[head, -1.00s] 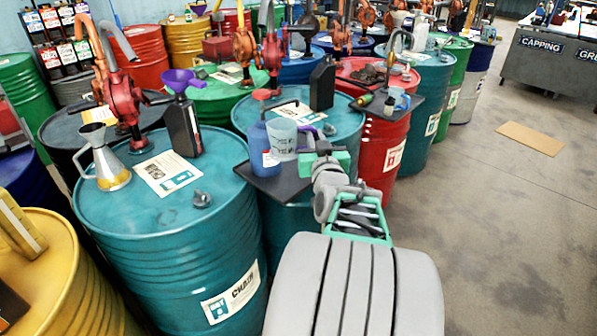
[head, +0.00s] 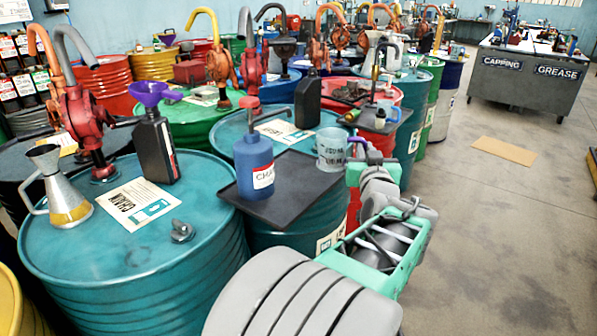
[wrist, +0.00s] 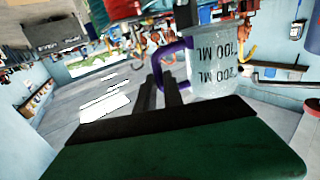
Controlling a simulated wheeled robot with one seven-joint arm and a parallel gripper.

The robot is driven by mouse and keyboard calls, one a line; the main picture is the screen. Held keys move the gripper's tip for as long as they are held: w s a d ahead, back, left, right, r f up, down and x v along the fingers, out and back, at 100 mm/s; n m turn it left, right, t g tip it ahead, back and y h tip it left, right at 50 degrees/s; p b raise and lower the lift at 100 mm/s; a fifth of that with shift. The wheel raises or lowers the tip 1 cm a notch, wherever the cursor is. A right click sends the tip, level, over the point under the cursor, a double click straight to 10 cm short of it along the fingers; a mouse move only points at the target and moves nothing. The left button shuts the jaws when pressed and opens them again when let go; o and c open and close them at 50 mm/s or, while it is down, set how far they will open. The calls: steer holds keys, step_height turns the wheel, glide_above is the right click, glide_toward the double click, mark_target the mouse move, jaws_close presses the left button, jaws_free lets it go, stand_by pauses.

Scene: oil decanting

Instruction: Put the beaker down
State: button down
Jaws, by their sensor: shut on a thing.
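The beaker (head: 333,148) is a pale translucent cup with dark markings and a purple handle. It looks upright at the right end of the black tray (head: 272,205); whether its base touches the tray I cannot tell. My gripper (head: 358,148) is at its right side, shut on the handle. In the wrist view the dark fingers (wrist: 160,92) close on the purple handle, with the beaker (wrist: 217,65) to their right. The fingertips are partly hidden in the head view.
A blue pump bottle (head: 254,165) stands on the tray, left of the beaker. The tray lies on a teal drum (head: 282,233). The tray's front part is bare. A black bottle (head: 308,100) stands behind. A red drum with another tray (head: 372,122) is to the back right.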

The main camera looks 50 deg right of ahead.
steer(key=w+f, duration=0.2)
steer(key=w, duration=0.2)
steer(key=w+f, duration=0.2)
steer(key=w, duration=0.2)
steer(key=w+a+f, duration=0.1)
steer(key=w+f, duration=0.2)
steer(key=w, duration=0.2)
steer(key=shift+a, duration=0.1)
steer(key=shift+f, duration=0.15)
steer(key=c, duration=1.5)
jaws_free()
steer(key=shift+o, duration=0.2)
